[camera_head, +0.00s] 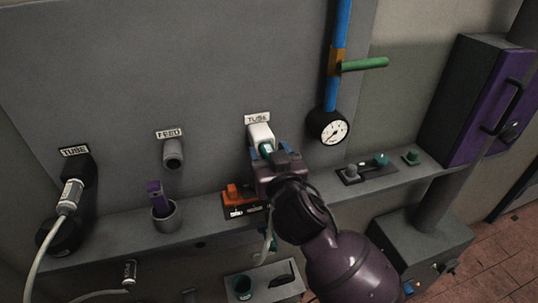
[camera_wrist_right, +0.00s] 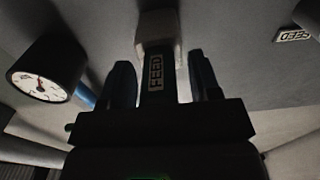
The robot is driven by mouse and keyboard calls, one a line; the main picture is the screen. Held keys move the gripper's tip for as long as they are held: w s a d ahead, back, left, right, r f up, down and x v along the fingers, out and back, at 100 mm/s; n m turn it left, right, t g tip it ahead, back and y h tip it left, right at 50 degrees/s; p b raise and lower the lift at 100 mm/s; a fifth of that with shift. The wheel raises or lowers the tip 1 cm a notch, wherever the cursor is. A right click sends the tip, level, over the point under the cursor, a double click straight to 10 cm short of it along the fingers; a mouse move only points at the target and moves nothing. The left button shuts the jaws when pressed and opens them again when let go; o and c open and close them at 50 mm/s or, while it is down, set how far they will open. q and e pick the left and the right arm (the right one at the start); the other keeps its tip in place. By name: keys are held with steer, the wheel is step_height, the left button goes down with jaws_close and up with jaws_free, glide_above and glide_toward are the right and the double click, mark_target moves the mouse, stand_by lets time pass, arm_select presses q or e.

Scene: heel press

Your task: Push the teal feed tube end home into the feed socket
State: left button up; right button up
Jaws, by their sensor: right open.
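The teal feed tube end (camera_head: 266,149) shows as a small teal patch at the mouth of a pale block (camera_head: 260,134) under a TUBE label. In the right wrist view its dark body (camera_wrist_right: 157,85) bears a FEED label and meets the pale block (camera_wrist_right: 157,30). My right gripper (camera_head: 268,153) is open, with one finger on each side of the tube end; gaps show in the wrist view. How deep the end sits is hidden. The feed socket (camera_head: 173,154), a grey round stub under the FEED label (camera_head: 170,133), looks empty. My left gripper is out of view.
A white plug (camera_head: 71,194) with a hose sits in a black fitting at left. A grey cup (camera_head: 166,215) with a purple item and an orange device (camera_head: 237,196) stand on the ledge. A gauge (camera_head: 329,127) and green lever (camera_head: 364,64) are at upper right.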

steer(key=shift+w+r, duration=0.1)
jaws_close()
stand_by(0.4)
steer(key=shift+s+d, duration=0.1)
steer(key=shift+s, duration=0.2)
steer(key=shift+p+v, duration=0.5)
steer(key=shift+v, duration=0.65)
steer(key=shift+p+v, duration=0.3)
steer(key=shift+v, duration=1)
steer(key=shift+s, duration=0.1)
